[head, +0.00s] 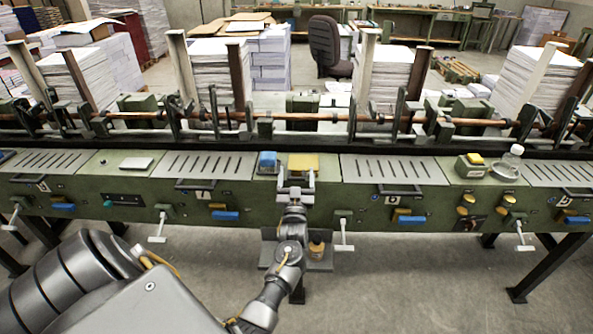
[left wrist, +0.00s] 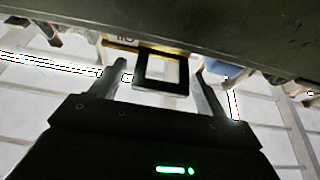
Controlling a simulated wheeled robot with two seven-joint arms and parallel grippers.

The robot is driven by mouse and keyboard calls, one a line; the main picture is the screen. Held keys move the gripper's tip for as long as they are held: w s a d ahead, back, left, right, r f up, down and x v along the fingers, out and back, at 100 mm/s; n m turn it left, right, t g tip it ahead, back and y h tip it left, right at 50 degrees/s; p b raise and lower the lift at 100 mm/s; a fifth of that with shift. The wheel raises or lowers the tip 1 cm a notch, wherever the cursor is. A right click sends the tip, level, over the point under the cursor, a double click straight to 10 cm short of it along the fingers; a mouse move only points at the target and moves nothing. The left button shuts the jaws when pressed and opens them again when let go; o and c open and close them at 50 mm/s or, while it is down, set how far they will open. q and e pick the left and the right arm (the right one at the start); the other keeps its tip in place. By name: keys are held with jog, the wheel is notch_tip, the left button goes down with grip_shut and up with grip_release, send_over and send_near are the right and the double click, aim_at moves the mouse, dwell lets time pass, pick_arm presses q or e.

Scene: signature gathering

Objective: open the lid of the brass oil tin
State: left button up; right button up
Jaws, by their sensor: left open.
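A brass-coloured flat-topped box (head: 304,162), which I take to be the oil tin, sits on the green machine in the head view. Its top looks flat, and its front is partly hidden by my gripper. My left gripper (head: 295,178) is open at its near side; contact cannot be told. In the left wrist view the open fingers (left wrist: 160,70) stand either side of a black square frame (left wrist: 163,71). A yellowish strip (left wrist: 128,43) shows just beyond it; whether these belong to the tin is unclear. My right gripper is not in view.
A blue-topped item (head: 267,160) stands just left of the tin. A yellow-topped box (head: 474,160) and a clear bottle (head: 514,154) stand farther right on the machine (head: 110,165). A small amber container (head: 316,245) sits on a low shelf beside my arm. Paper stacks (head: 208,75) stand behind.

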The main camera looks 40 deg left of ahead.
pick_arm(q)
jog(key=shift+w+a+r, duration=0.15)
jog(key=shift+w+a, duration=0.1)
jog(key=shift+w, duration=0.1)
jog(key=c, duration=1.4)
